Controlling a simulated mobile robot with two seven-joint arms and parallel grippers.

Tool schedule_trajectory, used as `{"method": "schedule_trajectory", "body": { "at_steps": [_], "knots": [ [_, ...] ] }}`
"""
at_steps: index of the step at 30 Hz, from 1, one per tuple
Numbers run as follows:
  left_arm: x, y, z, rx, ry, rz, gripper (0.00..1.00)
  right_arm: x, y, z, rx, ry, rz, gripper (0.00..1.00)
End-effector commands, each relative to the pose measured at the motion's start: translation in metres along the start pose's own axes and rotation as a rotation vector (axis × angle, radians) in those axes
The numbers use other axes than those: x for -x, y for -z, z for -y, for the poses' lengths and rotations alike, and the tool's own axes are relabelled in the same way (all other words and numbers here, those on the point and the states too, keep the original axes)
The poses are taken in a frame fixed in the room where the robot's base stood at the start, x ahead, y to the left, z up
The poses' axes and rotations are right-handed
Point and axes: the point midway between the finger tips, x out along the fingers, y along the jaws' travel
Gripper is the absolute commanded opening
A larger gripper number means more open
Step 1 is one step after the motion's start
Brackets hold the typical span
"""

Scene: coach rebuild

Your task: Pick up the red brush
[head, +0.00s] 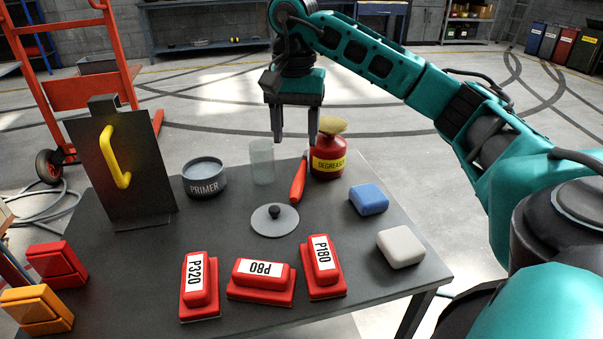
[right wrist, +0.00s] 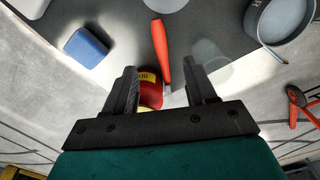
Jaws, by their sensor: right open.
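The red brush (head: 298,180) is on the dark table, between the glass jar and the red degreaser can (head: 328,160). Its red handle points toward the front; I cannot make out its bristles. In the right wrist view the brush (right wrist: 162,50) runs in from the top, its far end between my finger lines. My right gripper (head: 295,138) is open and empty, above the table's far edge near the brush's far end, apart from the handle. In the right wrist view the degreaser can (right wrist: 150,92) shows partly behind the left finger. My left gripper is not in view.
A clear glass jar (head: 262,162) and a primer tin (head: 204,178) stand left of the brush. A grey round lid (head: 274,220) lies in front. Blue (head: 368,200) and white (head: 400,247) blocks lie right. Red labelled sanding blocks (head: 262,281) line the front.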

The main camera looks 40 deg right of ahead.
Motion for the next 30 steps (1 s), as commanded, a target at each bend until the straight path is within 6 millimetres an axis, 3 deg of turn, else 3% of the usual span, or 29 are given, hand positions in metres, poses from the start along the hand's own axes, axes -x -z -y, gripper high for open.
{"method": "schedule_trajectory", "body": {
  "at_steps": [3,9,17,25,30],
  "knots": [
    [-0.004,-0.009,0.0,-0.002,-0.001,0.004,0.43,-0.028,-0.001,-0.001,0.001,-0.004,0.003,0.56],
    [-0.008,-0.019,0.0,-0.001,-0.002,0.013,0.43,-0.058,-0.001,0.0,0.001,0.0,0.003,0.56],
    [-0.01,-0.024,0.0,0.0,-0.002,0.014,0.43,-0.074,-0.001,0.0,0.001,0.001,0.004,0.56],
    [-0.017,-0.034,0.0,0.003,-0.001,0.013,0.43,-0.114,-0.001,-0.002,0.0,0.001,0.004,0.56],
    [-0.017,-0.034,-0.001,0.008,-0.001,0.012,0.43,-0.117,-0.001,-0.002,0.001,0.003,0.002,0.56]
  ]
}}
